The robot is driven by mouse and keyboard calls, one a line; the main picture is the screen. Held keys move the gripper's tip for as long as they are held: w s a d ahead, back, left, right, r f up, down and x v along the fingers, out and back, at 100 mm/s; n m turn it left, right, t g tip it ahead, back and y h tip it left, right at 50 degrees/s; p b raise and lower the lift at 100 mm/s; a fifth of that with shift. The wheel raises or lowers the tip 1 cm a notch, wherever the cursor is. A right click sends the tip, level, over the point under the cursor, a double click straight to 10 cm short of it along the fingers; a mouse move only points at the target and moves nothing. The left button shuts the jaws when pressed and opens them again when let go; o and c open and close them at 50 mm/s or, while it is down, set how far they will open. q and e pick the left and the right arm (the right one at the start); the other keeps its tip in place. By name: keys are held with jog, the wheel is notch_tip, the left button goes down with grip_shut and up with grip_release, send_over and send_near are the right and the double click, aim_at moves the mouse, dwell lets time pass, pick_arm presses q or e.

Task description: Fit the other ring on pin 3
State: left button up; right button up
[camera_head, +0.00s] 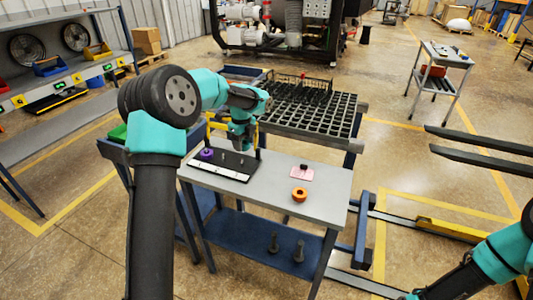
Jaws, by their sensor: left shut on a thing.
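A dark pin board (238,163) with a white strip along its front lies on the left of the grey table. A purple ring (206,154) sits at its left end, and short pins show farther right; I cannot read their numbers. An orange ring (299,194) lies flat on the table, right of the board and apart from it. My left gripper (241,147) points down just over the back of the board. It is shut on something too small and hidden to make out.
A pink pad (301,173) with a small dark piece on it lies behind the orange ring. A dark grid rack (310,109) stands behind the table. Two dark parts stand on the lower shelf (250,257). Dark fork-like bars (480,152) reach in from the right.

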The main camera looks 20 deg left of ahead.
aim_at(242, 159)
pick_arm(q)
jog(key=shift+a+r, duration=0.15)
jog(key=shift+a, duration=0.55)
jog(key=shift+f, duration=0.25)
jog(key=shift+f, duration=4.15)
jog(key=o, duration=1.1)
jog(key=shift+o, duration=0.2)
notch_tip(242, 159, up, 17)
jog(key=shift+r, duration=0.2)
